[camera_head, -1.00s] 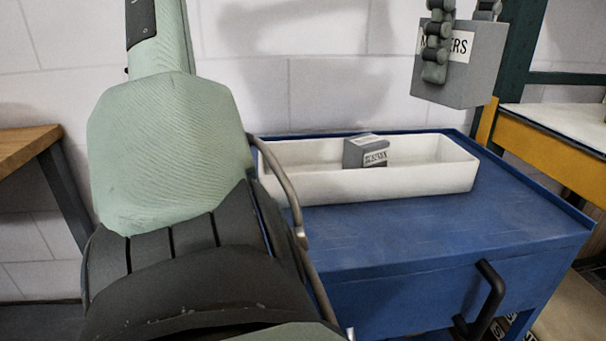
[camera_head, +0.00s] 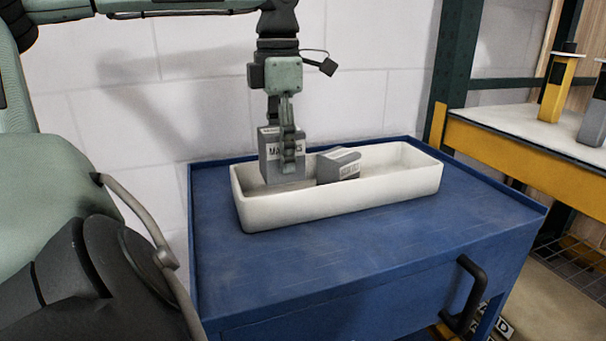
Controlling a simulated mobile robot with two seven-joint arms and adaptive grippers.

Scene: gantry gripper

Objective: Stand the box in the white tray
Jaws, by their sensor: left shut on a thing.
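The white tray (camera_head: 330,200) is long and shallow and sits on a blue cabinet top. My left gripper (camera_head: 289,160) points down over the tray's left part and is shut on a grey box (camera_head: 270,150) with a white label. The held box is upright, its lower part at the tray's left end behind the front wall; I cannot tell whether it touches the tray floor. A second grey box (camera_head: 338,167) leans tilted inside the tray, just right of the held one. My right gripper is not in view.
The blue cabinet (camera_head: 400,240) has a raised rim and a black handle (camera_head: 466,295) at its front. A yellow-framed table (camera_head: 540,147) with upright yellow and grey objects stands at the right. The tray's right end is empty.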

